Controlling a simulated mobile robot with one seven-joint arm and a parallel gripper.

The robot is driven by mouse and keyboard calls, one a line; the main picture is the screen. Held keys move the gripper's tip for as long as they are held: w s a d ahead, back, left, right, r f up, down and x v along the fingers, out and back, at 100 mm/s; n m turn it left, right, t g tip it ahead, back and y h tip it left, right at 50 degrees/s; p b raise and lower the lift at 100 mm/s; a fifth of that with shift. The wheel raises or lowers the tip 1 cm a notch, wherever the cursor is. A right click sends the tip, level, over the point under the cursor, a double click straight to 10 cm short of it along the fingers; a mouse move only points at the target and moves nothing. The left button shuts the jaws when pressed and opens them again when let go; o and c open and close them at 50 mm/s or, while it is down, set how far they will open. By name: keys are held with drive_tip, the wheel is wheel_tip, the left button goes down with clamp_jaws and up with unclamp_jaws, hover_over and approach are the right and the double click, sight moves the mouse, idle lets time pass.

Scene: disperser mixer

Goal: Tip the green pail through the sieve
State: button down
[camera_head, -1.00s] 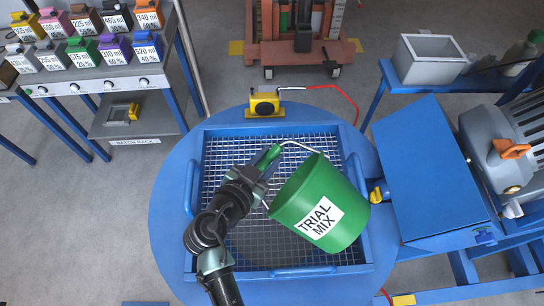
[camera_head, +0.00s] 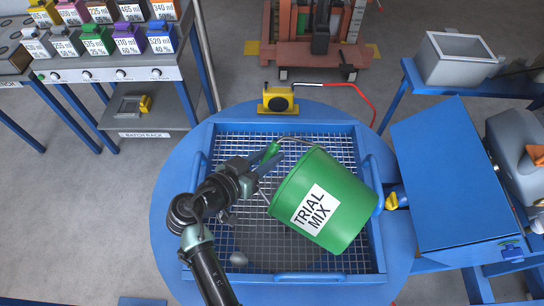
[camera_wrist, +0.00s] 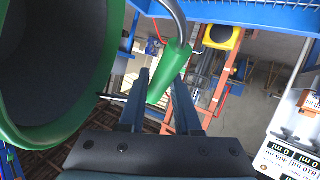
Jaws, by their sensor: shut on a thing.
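The green pail (camera_head: 345,207), labelled TRIAL MIX, hangs tilted on its side above the sieve (camera_head: 365,262), a metal mesh in a blue frame. Its mouth faces left in the head view. My gripper (camera_head: 268,163) is shut on the green grip of the pail's wire handle; the fingers (camera_wrist: 160,88) hold this grip (camera_wrist: 168,72) in the wrist view. The pail's rim (camera_wrist: 112,90) and dark inside fill the left of that view. A small grey lump (camera_head: 238,259) shows at the sieve's lower left; what it is I cannot tell.
A yellow device (camera_head: 277,99) with a red hose stands behind the sieve. A blue sloped box (camera_head: 455,185) is close on the right. A rack of labelled jugs (camera_head: 110,70) stands at the back left, a grey bin (camera_head: 456,60) at the back right.

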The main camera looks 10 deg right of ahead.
drive_tip(key=shift+w+a+f+n+h+b, duration=0.25)
drive_tip(key=shift+w+f+n+h+b, duration=0.1)
drive_tip(key=shift+f+n+b, duration=0.2)
drive_tip(key=shift+r, duration=0.15)
idle(6.2)
